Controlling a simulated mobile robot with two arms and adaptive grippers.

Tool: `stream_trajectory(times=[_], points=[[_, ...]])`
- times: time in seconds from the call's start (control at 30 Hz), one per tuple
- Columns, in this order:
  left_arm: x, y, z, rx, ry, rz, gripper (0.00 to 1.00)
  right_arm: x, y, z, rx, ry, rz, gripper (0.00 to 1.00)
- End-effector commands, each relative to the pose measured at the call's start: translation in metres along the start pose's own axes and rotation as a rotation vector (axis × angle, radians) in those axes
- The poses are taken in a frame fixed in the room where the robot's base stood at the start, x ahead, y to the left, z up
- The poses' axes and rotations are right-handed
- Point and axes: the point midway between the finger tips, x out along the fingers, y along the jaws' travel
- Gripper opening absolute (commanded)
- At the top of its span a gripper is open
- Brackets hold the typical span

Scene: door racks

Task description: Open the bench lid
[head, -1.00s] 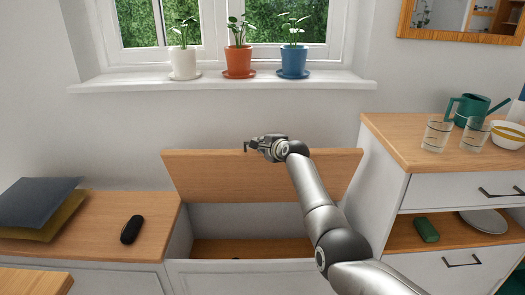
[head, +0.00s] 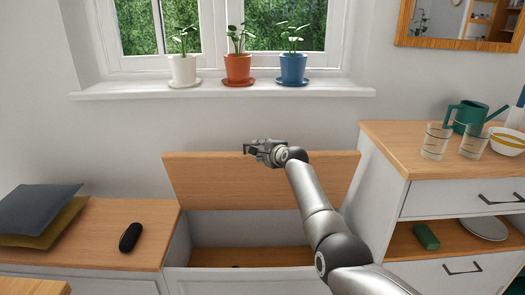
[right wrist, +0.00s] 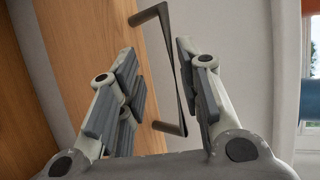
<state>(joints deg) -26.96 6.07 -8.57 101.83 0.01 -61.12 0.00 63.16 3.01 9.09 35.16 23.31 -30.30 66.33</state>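The bench lid (head: 220,182) is a wooden panel standing raised at the back of the white bench (head: 225,225), near the wall below the window. The bench's inside shows below it. My right gripper (head: 249,149) is at the lid's top edge, its arm reaching across the lid's right half. In the right wrist view its two fingers (right wrist: 158,85) are apart, with the lid's wooden face (right wrist: 90,40) on the left. The dark bar handle (right wrist: 168,45) shows between and beyond the fingers; I cannot tell whether they touch it. My left gripper is not in view.
Left of the opening, grey and yellow flat items (head: 40,208) and a black case (head: 131,237) lie on the wooden top. Potted plants (head: 238,68) stand on the sill (head: 220,91) above. A cabinet (head: 395,155) with glasses and a watering can (head: 468,115) stands close on the right.

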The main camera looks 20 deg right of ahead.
Motion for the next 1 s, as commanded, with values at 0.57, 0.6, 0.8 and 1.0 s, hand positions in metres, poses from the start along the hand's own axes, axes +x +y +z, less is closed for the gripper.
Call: stream_trajectory(times=[0.57,0.6,0.8,1.0], points=[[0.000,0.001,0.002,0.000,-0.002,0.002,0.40,-0.033,0.003,0.000,0.000,0.000,0.002,0.32],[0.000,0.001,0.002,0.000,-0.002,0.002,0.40,-0.037,0.003,0.000,0.000,0.000,0.002,0.32],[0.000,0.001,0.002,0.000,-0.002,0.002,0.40,-0.059,0.002,0.000,0.000,0.000,0.001,0.32],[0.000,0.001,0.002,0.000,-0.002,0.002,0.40,-0.084,0.001,0.000,0.001,0.000,-0.001,0.32]])
